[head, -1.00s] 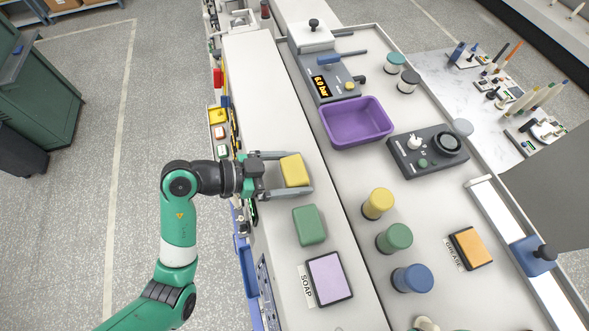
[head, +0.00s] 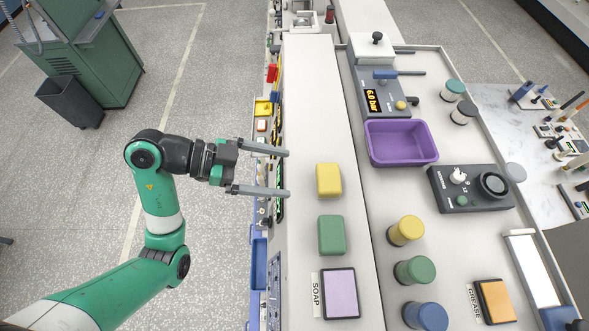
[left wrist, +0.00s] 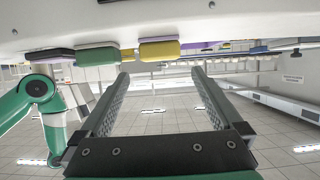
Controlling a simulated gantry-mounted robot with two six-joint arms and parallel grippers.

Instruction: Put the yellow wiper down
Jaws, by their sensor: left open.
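The yellow wiper (head: 329,180) lies on the white worktop (head: 308,80), behind the green wiper (head: 331,235) in the same row. My left gripper (head: 288,173) is open and empty. Its fingertips are over the left edge of the worktop, to the left of the yellow wiper and apart from it. In the left wrist view the yellow wiper (left wrist: 159,50) shows beyond the open fingers, beside the green one (left wrist: 98,57). My right gripper is not seen in the head view.
A lilac SOAP pad (head: 340,293) lies in front of the green wiper. To the right are a purple tray (head: 402,160), a yellow bobbin (head: 406,231), a green bobbin (head: 415,270), a blue bobbin (head: 426,316) and an orange GREASE pad (head: 496,301).

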